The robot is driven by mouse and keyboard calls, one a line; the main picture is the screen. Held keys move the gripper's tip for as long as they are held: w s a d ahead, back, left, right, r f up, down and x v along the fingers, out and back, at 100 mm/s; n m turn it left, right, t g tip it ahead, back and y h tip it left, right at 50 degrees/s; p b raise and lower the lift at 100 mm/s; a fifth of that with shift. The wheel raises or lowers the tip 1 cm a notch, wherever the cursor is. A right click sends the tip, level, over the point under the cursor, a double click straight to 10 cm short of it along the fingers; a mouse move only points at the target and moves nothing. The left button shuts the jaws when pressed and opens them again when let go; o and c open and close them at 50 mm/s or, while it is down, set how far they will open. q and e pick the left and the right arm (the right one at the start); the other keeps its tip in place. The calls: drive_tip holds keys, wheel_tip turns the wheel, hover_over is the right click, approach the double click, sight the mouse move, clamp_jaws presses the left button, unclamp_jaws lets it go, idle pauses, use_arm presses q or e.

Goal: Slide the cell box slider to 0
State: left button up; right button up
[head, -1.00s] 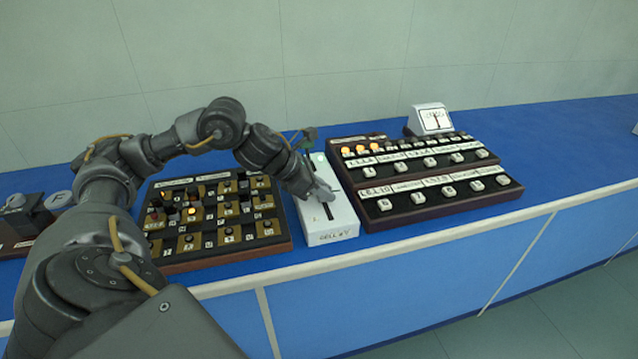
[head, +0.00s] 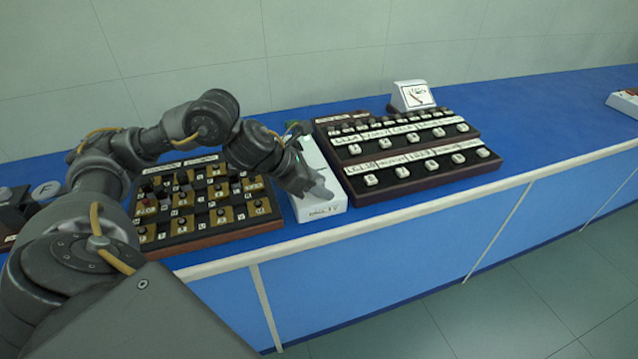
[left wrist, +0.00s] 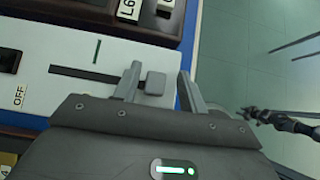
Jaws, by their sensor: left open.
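The cell box (head: 305,158) is a white box on the blue bench between two dark panels. In the head view my left gripper (head: 318,193) is over its front end, hiding the slider. In the left wrist view the cell box (left wrist: 80,47) has a long dark slot and a grey square slider knob (left wrist: 155,83) at the slot's front end. My open left gripper (left wrist: 160,82) has one finger on each side of the knob; I cannot tell if either touches it. The "0" mark is not readable. A small dark shape at the right may be my right gripper (left wrist: 262,115); its jaws are unclear.
A wood-framed knob panel (head: 205,240) stands left of the box, and a dark button panel (head: 425,182) close on its right. A white meter (head: 412,96) stands behind that panel. The bench's pale front edge (head: 400,210) is near.

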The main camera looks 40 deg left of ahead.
use_arm(q)
drive_tip(key=shift+a, duration=0.1)
use_arm(e)
drive_tip(key=shift+s, duration=0.1)
use_arm(q)
drive_tip(key=shift+s+a+r, duration=0.15)
drive_tip(key=shift+r, duration=0.15)
drive_tip(key=b+v, duration=0.1)
drive_tip(key=v, duration=0.9)
use_arm(e)
drive_tip(key=shift+d+f, duration=0.4)
drive_tip(key=shift+d, duration=0.1)
drive_tip(key=shift+s, duration=0.1)
